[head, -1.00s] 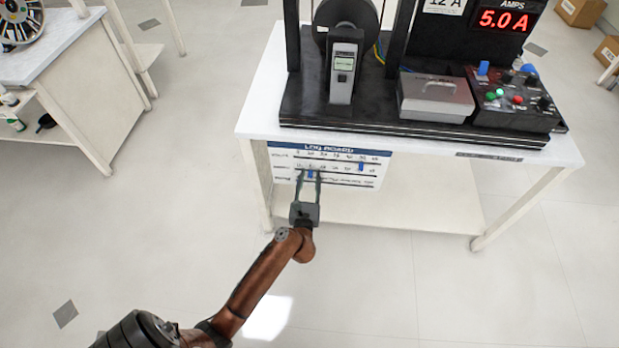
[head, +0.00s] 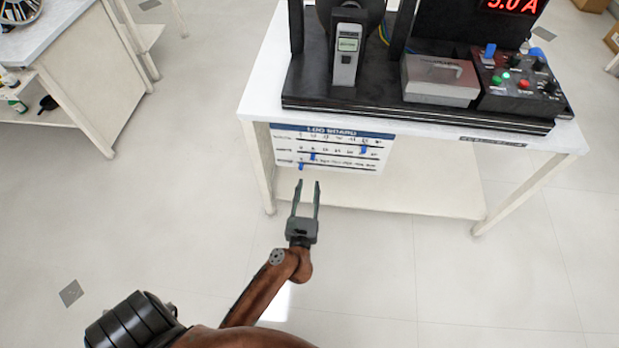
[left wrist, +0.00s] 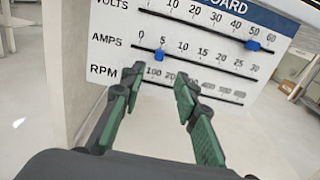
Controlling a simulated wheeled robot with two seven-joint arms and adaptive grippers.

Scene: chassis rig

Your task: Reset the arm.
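My left gripper (head: 305,184) is open and empty, below and in front of the log board (head: 335,166) on the bench's front. In the left wrist view the green-tipped fingers (left wrist: 159,75) stand apart, with the board (left wrist: 112,22) beyond them. The board has VOLTS, AMPS and RPM scales. The blue volts slider (left wrist: 253,45) is near the 50–60 end. The blue amps slider (left wrist: 160,56) is near 5. A blue slider (head: 300,166) shows at the left end of the lowest row in the head view. My right gripper is out of view.
The white bench (head: 262,92) carries a black rig base (head: 310,92), a handheld meter (head: 347,55), a grey metal box (head: 440,80) and a control box (head: 522,85). A red display (head: 513,5) is partly cut off. Another bench (head: 60,45) stands left. The floor between is clear.

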